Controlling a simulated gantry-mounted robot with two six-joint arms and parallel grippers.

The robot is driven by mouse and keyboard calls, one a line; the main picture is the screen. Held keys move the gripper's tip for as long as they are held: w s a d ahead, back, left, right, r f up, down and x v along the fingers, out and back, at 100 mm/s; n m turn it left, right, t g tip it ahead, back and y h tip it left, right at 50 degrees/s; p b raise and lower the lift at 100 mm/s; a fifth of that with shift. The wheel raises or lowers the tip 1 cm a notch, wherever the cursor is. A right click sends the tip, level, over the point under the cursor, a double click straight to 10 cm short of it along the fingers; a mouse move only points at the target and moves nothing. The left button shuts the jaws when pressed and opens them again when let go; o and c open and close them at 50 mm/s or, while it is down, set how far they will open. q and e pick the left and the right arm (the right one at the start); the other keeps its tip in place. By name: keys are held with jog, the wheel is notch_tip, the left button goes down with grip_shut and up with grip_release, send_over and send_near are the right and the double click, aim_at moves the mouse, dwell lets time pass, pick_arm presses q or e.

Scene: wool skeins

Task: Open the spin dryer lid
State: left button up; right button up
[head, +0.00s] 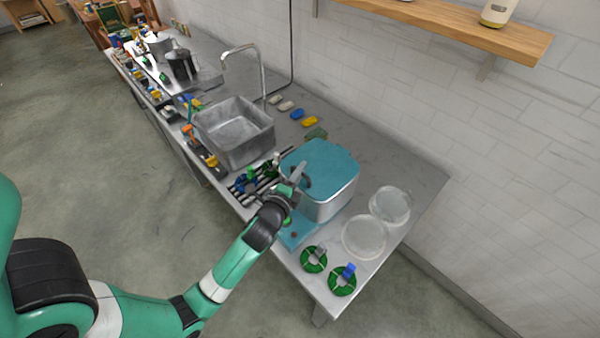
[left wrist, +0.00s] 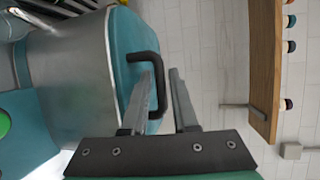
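The spin dryer (head: 325,205) stands on the steel counter, a silver body with a teal lid (head: 325,165). The lid lies shut on top. My left gripper (head: 299,175) is at the lid's near left edge. In the left wrist view the lid (left wrist: 125,50) carries a dark bent handle (left wrist: 155,62). My left gripper's fingers (left wrist: 163,88) are apart, with the handle's outer bar between them; I cannot tell whether either finger touches it. The teal base (head: 297,233) of the dryer shows below. My right gripper is not in view.
Two clear round dishes (head: 364,237) and two green rings (head: 314,259) lie right and in front of the dryer. A sink (head: 233,130) with a tall tap and a dark rack (head: 250,186) are to the left. A wooden shelf (head: 470,28) hangs on the wall.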

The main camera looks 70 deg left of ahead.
pick_arm(q)
grip_shut()
jog(key=shift+w+a, duration=0.1)
dwell(1.4)
